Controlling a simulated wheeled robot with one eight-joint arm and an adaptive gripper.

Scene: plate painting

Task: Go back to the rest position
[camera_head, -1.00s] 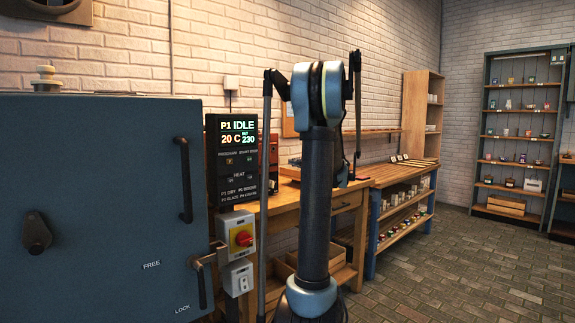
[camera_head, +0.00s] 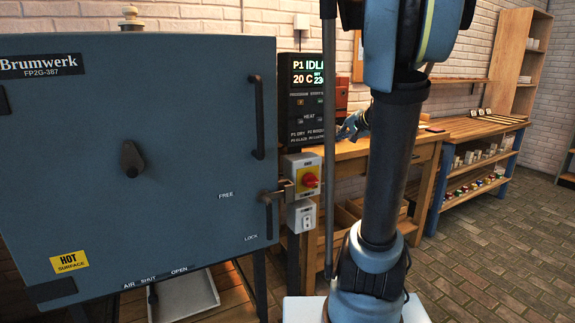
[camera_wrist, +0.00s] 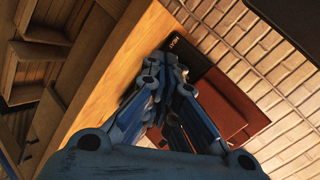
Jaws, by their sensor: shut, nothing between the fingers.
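My gripper (camera_wrist: 168,68) is shut and empty in the wrist view, its blue fingers brought together. It hangs above or near the wooden bench (camera_wrist: 112,62), with a dark red box (camera_wrist: 222,108) behind it. In the head view a blue part of my gripper (camera_head: 352,126) shows just left of my upright arm, near the bench (camera_head: 350,150). My arm hides part of it there.
A blue kiln (camera_head: 90,190) with a closed door stands at the left. Its control panel (camera_head: 308,95) reads P1 IDLE and 20 C, above a red switch (camera_head: 309,180). A shelved bench (camera_head: 475,135) stands at the right. The brick floor (camera_head: 500,250) is open at the right.

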